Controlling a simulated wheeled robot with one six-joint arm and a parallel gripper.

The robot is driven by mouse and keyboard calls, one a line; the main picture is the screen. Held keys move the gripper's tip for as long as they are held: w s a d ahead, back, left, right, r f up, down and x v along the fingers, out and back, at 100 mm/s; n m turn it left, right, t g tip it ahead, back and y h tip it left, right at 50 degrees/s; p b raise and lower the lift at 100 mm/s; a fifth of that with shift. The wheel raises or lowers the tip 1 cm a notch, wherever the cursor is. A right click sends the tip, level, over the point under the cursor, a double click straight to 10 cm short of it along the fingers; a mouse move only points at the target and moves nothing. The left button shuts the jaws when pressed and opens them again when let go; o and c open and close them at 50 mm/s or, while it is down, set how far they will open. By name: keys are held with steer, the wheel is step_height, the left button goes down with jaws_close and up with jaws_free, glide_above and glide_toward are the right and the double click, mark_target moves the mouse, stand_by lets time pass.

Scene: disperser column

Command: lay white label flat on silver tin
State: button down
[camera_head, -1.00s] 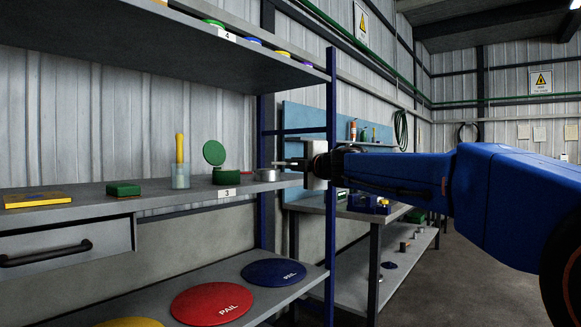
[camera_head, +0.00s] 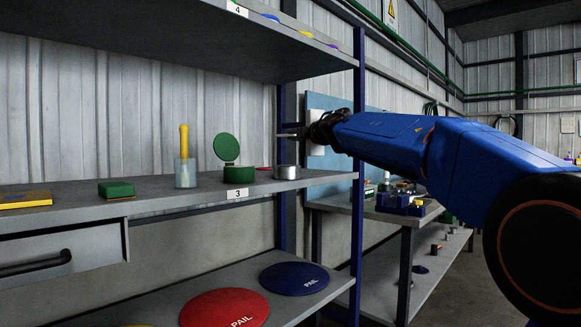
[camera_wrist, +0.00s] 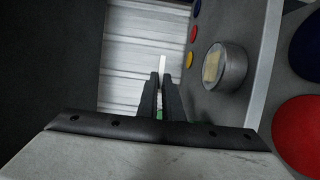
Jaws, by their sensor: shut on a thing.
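The silver tin (camera_head: 286,172) stands upright on the shelf marked 3, near its right end. In the wrist view the tin (camera_wrist: 238,68) is right of my fingers, with a pale yellowish area on its top. My gripper (camera_head: 284,135) is above the tin, apart from it, and points left. In the wrist view my gripper (camera_wrist: 161,77) is shut on the white label (camera_wrist: 162,63), a narrow pale strip sticking out past the fingertips. In the head view the label is too small to make out clearly.
A green open-lidded tin (camera_head: 239,174) stands just left of the silver tin, with a red disc (camera_head: 263,168) behind. A glass jar (camera_head: 185,173) with a yellow-handled tool is farther left. The upper shelf (camera_head: 200,40) and a blue post (camera_head: 358,150) bound the space.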

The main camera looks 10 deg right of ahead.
step_height(320, 180, down, 10)
stand_by(1.1)
steer(key=c, duration=1.9)
jaws_free()
steer(key=v, duration=1.2)
steer(key=shift+r, duration=0.15)
steer(key=shift+d, duration=0.1)
